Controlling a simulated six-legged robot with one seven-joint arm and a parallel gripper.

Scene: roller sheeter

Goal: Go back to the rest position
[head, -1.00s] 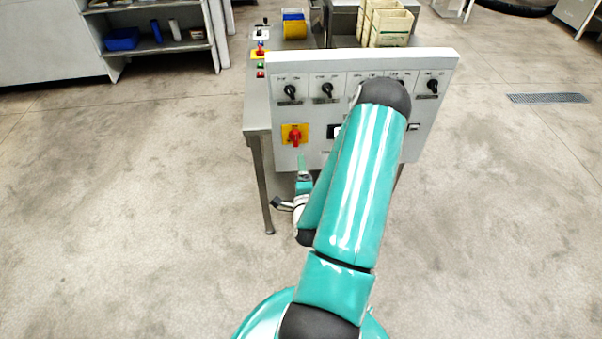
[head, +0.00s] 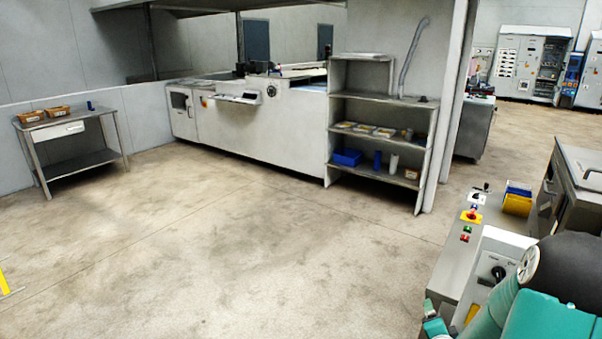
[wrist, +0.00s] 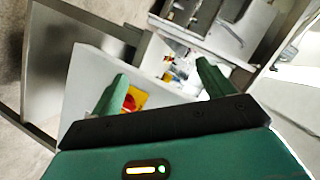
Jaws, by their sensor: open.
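My gripper (wrist: 163,72) shows in the wrist view with its two green fingers apart and nothing visible between them. Past the fingers is the white control panel (wrist: 88,75), tilted in this view, with a red and yellow switch (wrist: 137,98) partly hidden behind the left finger. In the head view my teal arm fills the lower right corner and covers most of the same control panel (head: 507,247). One black knob (head: 498,273) on it stays visible. I cannot tell whether the fingers touch the panel.
A grey shelf unit (head: 338,115) and a long white machine (head: 240,122) stand further back. A side table (head: 82,128) is at left. The middle floor is clear.

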